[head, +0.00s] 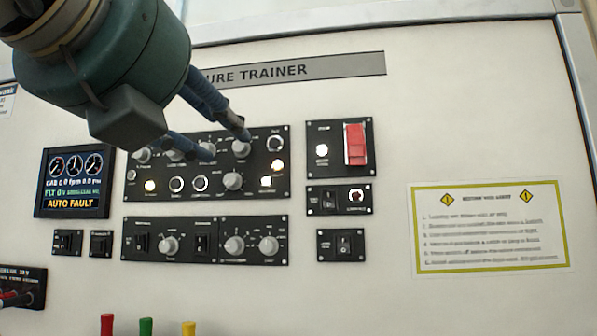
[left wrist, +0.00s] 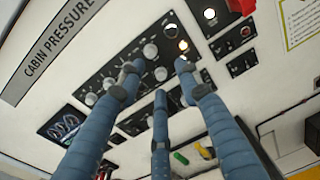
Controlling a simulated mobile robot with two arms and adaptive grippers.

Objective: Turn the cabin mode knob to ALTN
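The labels on the panel are too small to read, so I cannot tell which knob is the cabin mode knob. The upper black panel (head: 203,184) carries a row of round grey knobs, one of them the upper right knob (head: 241,149), and a single lower knob (head: 232,181). My left gripper (head: 224,145) reaches in from the upper left, its blue fingers spread in front of the upper row and hiding part of it. In the left wrist view its fingers (left wrist: 157,70) are apart, with a knob (left wrist: 160,74) showing between them. My right gripper is not in view.
The display (head: 74,183) at the left reads AUTO FAULT. A lower panel (head: 203,240) has more knobs. A red guarded switch (head: 355,145) is at the right, near a yellow-bordered placard (head: 490,226). Coloured handles (head: 146,326) stick up at the bottom.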

